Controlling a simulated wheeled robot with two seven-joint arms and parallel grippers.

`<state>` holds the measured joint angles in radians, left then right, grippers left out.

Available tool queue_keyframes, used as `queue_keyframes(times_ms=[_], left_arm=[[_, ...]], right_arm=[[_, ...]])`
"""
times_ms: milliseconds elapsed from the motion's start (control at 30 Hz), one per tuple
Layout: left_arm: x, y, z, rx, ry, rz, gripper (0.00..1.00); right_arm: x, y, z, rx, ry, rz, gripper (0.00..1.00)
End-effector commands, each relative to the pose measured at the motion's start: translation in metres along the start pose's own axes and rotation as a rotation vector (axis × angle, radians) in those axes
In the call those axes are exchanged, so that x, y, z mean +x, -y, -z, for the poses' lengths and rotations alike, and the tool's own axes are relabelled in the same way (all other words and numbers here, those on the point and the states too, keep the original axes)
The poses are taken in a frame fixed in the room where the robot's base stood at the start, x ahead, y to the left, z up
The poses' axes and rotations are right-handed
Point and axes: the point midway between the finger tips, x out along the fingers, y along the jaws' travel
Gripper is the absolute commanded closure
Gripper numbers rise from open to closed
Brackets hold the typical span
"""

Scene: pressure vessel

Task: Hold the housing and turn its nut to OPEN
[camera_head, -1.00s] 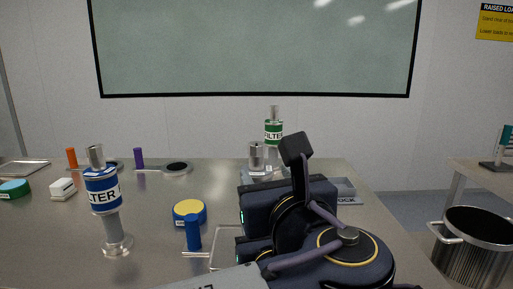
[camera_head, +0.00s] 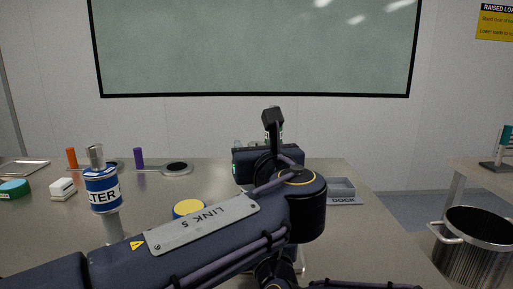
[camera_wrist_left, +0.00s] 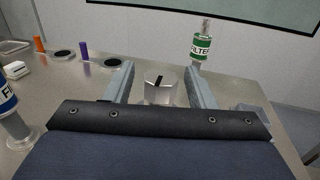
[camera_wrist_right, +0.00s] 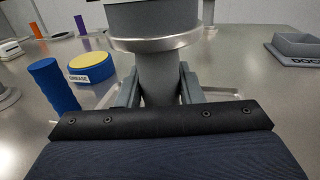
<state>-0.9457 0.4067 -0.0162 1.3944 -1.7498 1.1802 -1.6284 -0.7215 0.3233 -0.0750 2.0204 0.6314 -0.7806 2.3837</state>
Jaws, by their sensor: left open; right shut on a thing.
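The nut (camera_wrist_left: 160,88) is a silver faceted cap with a black mark on top. In the left wrist view it stands between the two fingers of my left gripper (camera_wrist_left: 160,74), which is open with a finger on each side. I cannot tell whether the fingers touch it. In the right wrist view the housing (camera_wrist_right: 155,43) has a dark upper body, a silver ring and a narrower grey stem. My right gripper (camera_wrist_right: 158,88) is shut on that stem, below the ring. In the head view my left arm hides most of the housing and my right gripper.
A blue-labelled filter (camera_head: 103,190) stands at left and a green-labelled filter (camera_wrist_left: 201,45) behind the nut. A yellow-topped grease tin (camera_wrist_right: 90,67) and blue cylinder (camera_wrist_right: 53,85) are left of the stem. The dock tray (camera_head: 342,190) is at right. A steel pot (camera_head: 470,245) stands beyond the table.

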Motion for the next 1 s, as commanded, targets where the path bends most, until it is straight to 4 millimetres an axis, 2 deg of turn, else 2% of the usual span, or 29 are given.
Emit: queue_keyframes(times_ms=[167, 200, 500, 767, 1000], left_arm=[[0.0001, 0.0, 0.0001, 0.0, 0.0, 0.0, 0.5], [0.0, 0.0, 0.0001, 0.0, 0.0, 0.0, 0.52], [-0.0003, 0.0, 0.0001, 0.0, -0.001, 0.0, 0.92], [0.0, 0.0007, 0.0003, 0.0, -0.001, -0.022, 0.93], [0.0003, 0.0019, 0.0005, 0.001, -0.001, -0.139, 0.93]], right_arm=[[-0.0001, -0.0004, 0.0002, 0.0, -0.001, -0.001, 1.0], [-0.0001, -0.0004, 0.0002, 0.0, -0.001, -0.001, 1.0], [-0.0001, -0.0005, 0.0002, 0.0, -0.001, -0.001, 1.0], [-0.0001, -0.0005, 0.0002, 0.0, -0.001, -0.001, 1.0], [-0.0001, -0.0005, 0.0002, 0.0, 0.0, -0.001, 1.0]])
